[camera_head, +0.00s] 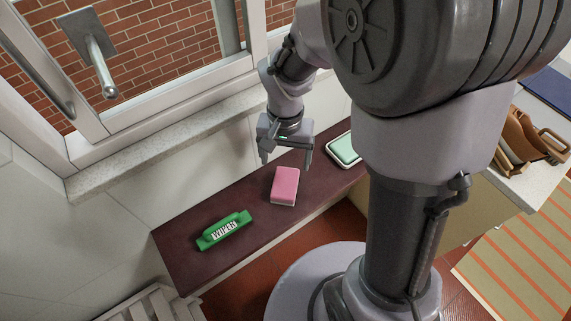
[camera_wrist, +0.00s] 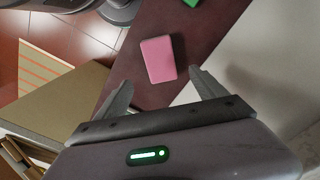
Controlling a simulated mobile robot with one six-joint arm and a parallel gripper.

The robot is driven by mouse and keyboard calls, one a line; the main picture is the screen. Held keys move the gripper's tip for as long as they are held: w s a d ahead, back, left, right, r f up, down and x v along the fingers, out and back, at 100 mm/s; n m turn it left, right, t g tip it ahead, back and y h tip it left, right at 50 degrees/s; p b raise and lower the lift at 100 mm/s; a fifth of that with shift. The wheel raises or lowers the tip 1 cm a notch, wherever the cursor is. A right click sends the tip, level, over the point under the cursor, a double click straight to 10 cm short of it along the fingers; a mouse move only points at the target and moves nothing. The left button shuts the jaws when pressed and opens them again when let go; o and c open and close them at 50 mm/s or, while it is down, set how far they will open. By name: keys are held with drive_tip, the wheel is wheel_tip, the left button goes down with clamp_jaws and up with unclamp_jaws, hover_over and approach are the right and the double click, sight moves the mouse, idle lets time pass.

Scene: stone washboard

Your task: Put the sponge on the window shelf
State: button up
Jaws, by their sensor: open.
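The pink sponge (camera_head: 285,186) lies on the dark red ledge (camera_head: 185,254), to the right of a green wiper packet. It also shows in the wrist view (camera_wrist: 158,59), lying beyond the fingertips and roughly between their lines. My gripper (camera_head: 286,160) is open and empty above the ledge, just behind the sponge in the head view. Its two spread fingers show in the wrist view (camera_wrist: 160,80), apart from the sponge. The window shelf (camera_head: 150,147) is the pale speckled sill below the window at the left, and its visible stretch is bare.
The green wiper packet (camera_head: 224,230) lies near the ledge's left end. A pale green-and-white box-like item (camera_head: 344,149) sits on the ledge to the right, partly hidden by my arm. An open window with a handle (camera_head: 98,62) rises behind the sill. A brown rack (camera_head: 528,138) stands on the right counter.

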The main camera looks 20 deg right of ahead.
drive_tip(key=s+a+r+t+y, duration=0.1)
drive_tip(key=s+r+t, duration=0.2)
drive_tip(key=s+r, duration=0.3)
drive_tip(key=s+a+r+n+t+y, duration=0.1)
drive_tip(key=s+r+t, duration=0.1)
drive_tip(key=s+r, duration=0.4)
wheel_tip(320, 180, up, 5)
drive_tip(key=shift+s+r+t, duration=0.2)
drive_tip(key=shift+s+t, duration=0.05)
drive_tip(key=shift+t, duration=0.15)
drive_tip(key=shift+a, duration=0.1)
wheel_tip(320, 180, down, 7)
drive_tip(key=b, duration=0.7)
